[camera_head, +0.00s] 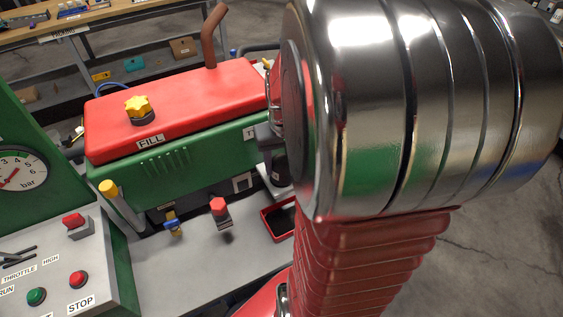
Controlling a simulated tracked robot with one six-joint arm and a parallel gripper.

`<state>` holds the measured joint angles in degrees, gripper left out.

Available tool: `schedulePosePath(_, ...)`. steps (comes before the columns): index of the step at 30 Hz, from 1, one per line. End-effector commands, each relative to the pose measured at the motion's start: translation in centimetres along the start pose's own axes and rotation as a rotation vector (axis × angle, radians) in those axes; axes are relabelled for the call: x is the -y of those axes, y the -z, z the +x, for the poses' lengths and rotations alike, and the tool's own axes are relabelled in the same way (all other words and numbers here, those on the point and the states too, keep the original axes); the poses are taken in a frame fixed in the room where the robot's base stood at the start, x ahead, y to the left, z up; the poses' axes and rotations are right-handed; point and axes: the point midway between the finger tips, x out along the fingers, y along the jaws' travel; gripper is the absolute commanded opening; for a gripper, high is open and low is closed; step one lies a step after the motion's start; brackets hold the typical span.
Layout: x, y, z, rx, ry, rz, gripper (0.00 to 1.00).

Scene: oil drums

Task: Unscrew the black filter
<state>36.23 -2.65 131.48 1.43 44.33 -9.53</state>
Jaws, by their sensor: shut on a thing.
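A dark part (272,163), which looks like the black filter, shows at the right end of the green engine housing (175,165). Its right side is hidden behind the large shiny metal cylinder of my own arm, so I cannot see its full shape or how it is seated. My gripper is hidden behind that same arm part, and no fingertips can be made out.
The red tank (180,112), with a yellow cap (138,107) and a brown pipe (212,38), tops the engine. A red tray (279,220) lies below the dark part. A control panel (60,265) with buttons is at lower left. A workbench (110,15) stands behind.

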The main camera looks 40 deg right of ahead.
Motion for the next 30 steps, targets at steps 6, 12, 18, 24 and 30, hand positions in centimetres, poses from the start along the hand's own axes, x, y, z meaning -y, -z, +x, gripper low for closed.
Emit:
schedulePosePath(6,0.05,0.00,0.00,0.000,0.001,0.000,0.27)
schedulePosePath(12,0.06,0.03,-0.02,-0.001,0.002,-0.003,0.15)
schedulePosePath(18,0.04,0.03,-0.02,0.000,0.012,-0.084,0.15)
schedulePosePath(24,0.04,0.03,-0.01,0.000,0.028,-0.215,0.14)
schedulePosePath(30,0.06,0.02,-0.03,0.000,0.036,-0.280,0.14)
